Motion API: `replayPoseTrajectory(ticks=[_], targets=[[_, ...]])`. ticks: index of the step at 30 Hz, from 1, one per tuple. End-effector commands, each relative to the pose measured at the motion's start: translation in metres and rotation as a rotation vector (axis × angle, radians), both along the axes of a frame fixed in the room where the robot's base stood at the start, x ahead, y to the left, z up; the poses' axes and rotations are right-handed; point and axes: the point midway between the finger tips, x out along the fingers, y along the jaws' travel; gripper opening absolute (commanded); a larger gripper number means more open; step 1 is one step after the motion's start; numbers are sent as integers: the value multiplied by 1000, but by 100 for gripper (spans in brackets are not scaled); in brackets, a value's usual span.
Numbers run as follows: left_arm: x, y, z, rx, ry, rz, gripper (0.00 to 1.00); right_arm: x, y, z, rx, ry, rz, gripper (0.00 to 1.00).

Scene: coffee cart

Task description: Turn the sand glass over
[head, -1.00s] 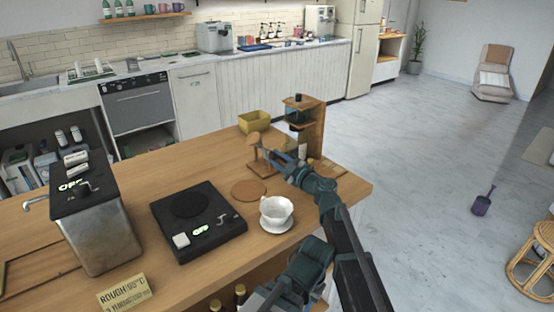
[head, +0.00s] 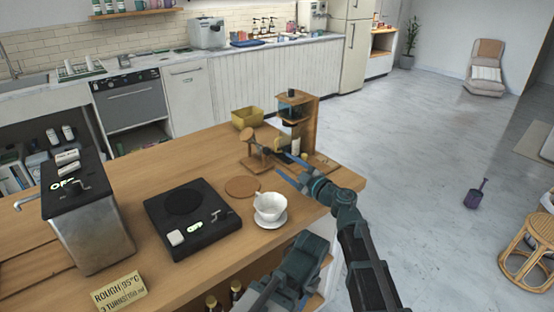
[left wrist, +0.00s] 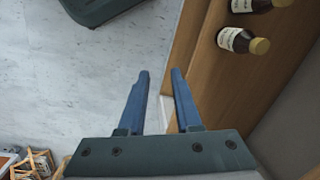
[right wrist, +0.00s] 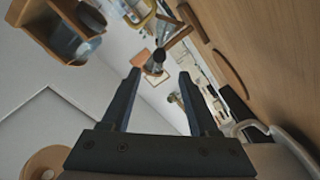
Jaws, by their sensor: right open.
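The sand glass (head: 247,134), with wooden ends, stands near the far edge of the wooden counter (head: 215,152), in front of a wooden stand. Its glass is hard to make out in the head view. My right gripper (head: 279,168) is open and empty just to the right of it. In the right wrist view the object that looks like the sand glass (right wrist: 158,58) shows beyond and between the open fingers (right wrist: 158,73), not touched. My left gripper (left wrist: 160,72) is open and empty, low beside the cart's shelf.
The wooden stand (head: 307,130) rises close behind my right gripper. A yellow bin (head: 246,117), round coaster (head: 242,187), white dripper (head: 269,205), black scale (head: 170,230) and metal box (head: 88,225) stand on the counter. Bottles (left wrist: 236,40) sit on the shelf near my left gripper.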

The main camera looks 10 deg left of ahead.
Motion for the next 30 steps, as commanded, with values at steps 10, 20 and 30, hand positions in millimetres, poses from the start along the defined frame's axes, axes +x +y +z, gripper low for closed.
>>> replayPoseTrajectory(ticks=[10,20,30], targets=[[0,0,0,0,0,0,33,-29,-37,0,0,0,0,61],[0,0,0,0,0,0,33,-31,-40,0,0,0,0,61],[0,0,0,0,0,0,60,-24,-50,4,22,-5,-51,61]])
